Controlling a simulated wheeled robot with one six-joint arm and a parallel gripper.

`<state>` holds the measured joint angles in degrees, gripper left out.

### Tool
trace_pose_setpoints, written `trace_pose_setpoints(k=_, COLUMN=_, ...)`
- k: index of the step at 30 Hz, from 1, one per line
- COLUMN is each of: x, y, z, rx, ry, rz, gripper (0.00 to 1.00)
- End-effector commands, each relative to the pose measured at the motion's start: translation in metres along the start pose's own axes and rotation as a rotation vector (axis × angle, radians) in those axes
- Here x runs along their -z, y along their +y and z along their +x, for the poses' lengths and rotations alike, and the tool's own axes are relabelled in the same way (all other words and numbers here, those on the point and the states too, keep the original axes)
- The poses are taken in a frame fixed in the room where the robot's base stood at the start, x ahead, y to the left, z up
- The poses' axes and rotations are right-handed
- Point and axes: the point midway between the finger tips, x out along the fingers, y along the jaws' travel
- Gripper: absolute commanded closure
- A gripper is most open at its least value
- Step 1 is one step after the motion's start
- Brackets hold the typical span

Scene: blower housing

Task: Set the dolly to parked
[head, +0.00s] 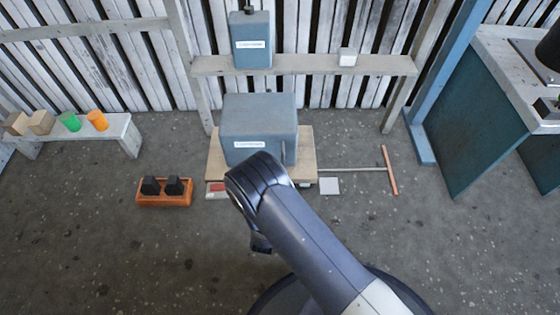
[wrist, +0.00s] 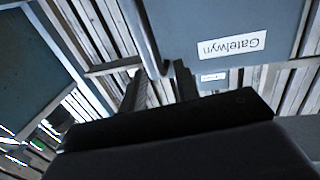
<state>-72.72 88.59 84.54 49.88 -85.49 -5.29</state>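The dolly (head: 306,143) is a low wooden platform on the floor, carrying a large blue-grey housing (head: 258,115). A thin bar with an orange crosspiece (head: 389,170) extends from its right side. A small red part (head: 217,187) shows at its front left edge; whether it is a brake cannot be told. My arm covers part of the dolly's front. In the wrist view, my gripper (wrist: 160,85) has its two dark fingers apart, with a dark bar (wrist: 143,35) on the blue-grey body ending near them. I cannot tell whether they touch it.
An orange tray with black weights (head: 165,191) lies left of the dolly. A bench (head: 125,135) holds blocks and cylinders. A shelf (head: 300,65) carries a blue-grey box (head: 252,40). A white plate (head: 329,186) lies right. A teal-sided counter stands far right. Front-left floor is clear.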

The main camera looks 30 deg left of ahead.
Motion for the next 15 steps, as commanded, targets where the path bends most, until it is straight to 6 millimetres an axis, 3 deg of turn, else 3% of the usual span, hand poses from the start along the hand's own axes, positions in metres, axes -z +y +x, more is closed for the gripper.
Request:
trace_pose_setpoints(k=6, x=0.001, y=-0.001, z=-0.032, rx=0.004, ry=-0.001, rz=-0.001, gripper=0.70)
trace_pose_setpoints(k=15, x=0.000, y=-0.001, z=-0.038, rx=0.002, ry=0.001, rz=0.000, gripper=0.70)
